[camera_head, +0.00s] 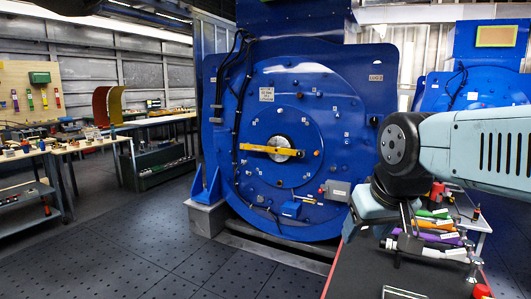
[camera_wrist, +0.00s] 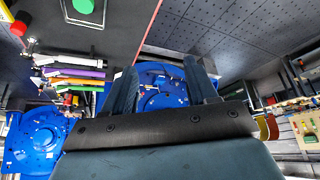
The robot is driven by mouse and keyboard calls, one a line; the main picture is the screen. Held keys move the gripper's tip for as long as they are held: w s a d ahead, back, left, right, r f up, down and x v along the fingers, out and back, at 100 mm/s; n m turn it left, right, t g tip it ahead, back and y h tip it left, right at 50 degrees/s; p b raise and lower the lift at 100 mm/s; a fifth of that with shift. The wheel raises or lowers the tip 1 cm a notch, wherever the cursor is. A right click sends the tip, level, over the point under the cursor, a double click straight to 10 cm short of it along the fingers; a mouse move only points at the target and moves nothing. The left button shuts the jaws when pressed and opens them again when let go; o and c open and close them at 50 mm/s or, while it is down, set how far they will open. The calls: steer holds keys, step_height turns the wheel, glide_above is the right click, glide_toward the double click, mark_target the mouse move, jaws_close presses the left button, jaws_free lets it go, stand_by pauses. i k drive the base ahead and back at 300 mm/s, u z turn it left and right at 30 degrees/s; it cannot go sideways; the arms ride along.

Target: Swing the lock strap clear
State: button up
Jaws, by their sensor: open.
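The lock strap, a yellow bar (camera_head: 257,149), lies roughly level across the metal hub (camera_head: 279,148) at the centre of the round blue motor face (camera_head: 305,118). Its left end reaches past the hub over the blue plate. My gripper (camera_wrist: 164,76) is open and empty in the wrist view, its two dark fingers apart with the blue motor showing beyond them. In the head view my arm is at the right, well away from the strap, and the gripper's fingertips are hard to make out. The strap cannot be made out clearly in the wrist view.
A dark-topped bench (camera_head: 372,268) stands at the front right, with coloured-handled tools (camera_head: 434,226) near my arm. Small fittings and a grey box (camera_head: 337,190) stick out of the motor's lower face. Workbenches stand at the left; the dark floor (camera_head: 130,232) between is clear.

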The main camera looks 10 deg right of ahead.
mark_target(243, 146)
steer(key=u, duration=1.3)
steer(key=i, duration=2.9)
steer(key=z, duration=1.85)
